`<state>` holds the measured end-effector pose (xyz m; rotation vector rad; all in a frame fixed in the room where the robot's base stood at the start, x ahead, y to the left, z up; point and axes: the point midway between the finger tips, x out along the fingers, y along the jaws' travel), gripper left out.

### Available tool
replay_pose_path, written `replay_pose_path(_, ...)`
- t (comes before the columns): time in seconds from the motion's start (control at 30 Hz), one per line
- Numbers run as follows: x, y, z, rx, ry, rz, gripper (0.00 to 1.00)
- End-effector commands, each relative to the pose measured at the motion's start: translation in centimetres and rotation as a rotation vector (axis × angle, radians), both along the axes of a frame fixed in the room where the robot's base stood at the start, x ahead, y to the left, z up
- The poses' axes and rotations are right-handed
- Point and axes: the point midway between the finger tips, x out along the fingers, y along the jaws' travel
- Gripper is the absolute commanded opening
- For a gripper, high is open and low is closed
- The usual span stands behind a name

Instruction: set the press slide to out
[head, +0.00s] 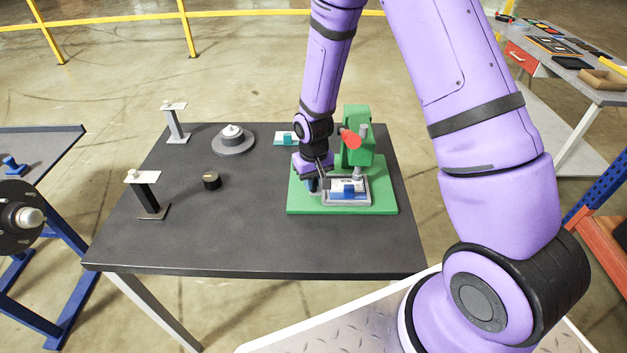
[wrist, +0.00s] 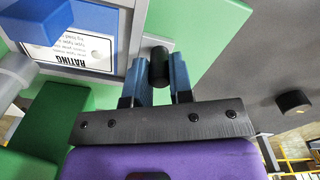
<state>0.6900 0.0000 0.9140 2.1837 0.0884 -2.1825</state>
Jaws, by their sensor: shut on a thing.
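The green press (head: 357,150) stands on its green base plate (head: 382,206) at the right of the dark table. The press slide is a grey tray (head: 368,200) over the base plate; it also shows in the wrist view (wrist: 136,40). A dark round handle (wrist: 159,62) sticks out from the tray's edge. My gripper (wrist: 160,80) is shut on this handle, with a blue finger on each side; it shows at the tray's left side in the head view (head: 314,186).
A grey round fixture (head: 233,138), a black knob (head: 211,180) and two stands (head: 176,122) (head: 147,190) are on the table to the left. The dark tabletop (head: 240,230) in front is clear.

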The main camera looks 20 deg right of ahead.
Motion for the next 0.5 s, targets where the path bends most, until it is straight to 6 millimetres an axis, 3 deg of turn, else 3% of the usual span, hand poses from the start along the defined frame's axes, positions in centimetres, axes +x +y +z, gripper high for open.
replay_pose_path(0.5, 3.3, 7.9, 0.0, 0.001, -0.001, 0.003, 0.00)
